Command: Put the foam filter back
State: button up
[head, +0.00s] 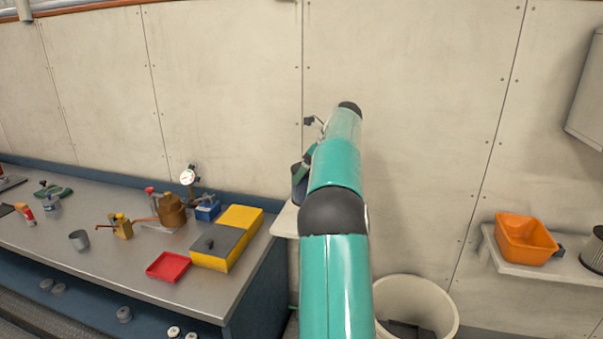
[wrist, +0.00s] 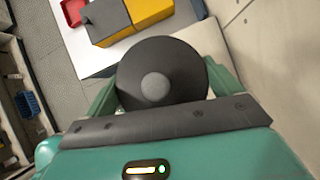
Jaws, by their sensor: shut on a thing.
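My gripper (wrist: 162,88) is shut on a dark round thing (wrist: 135,75) with a lighter grey round middle, its green fingers on either side. It may be the foam filter, but I cannot tell for sure from this end. In the head view the dark thing (head: 297,183) shows only partly, left of my teal arm, above a pale ledge (head: 286,222) at the counter's right end. Whether it touches the ledge is unclear. My arm hides most of the gripper in the head view.
A yellow and grey box (head: 211,262) and red tray (head: 168,266) sit on the counter (head: 115,262), with a brown pot (head: 171,211) and gauge (head: 187,177) behind. A white bin (head: 447,318) stands right of my arm. A right shelf (head: 510,267) holds an orange bin (head: 525,243) and pleated cylinder (head: 594,258).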

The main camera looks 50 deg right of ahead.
jog(key=s+a+r, duration=0.1)
jog(key=s+r, duration=0.2)
jog(key=s, duration=0.3)
jog(key=shift+s+a, duration=0.2)
jog(key=shift+s, duration=0.1)
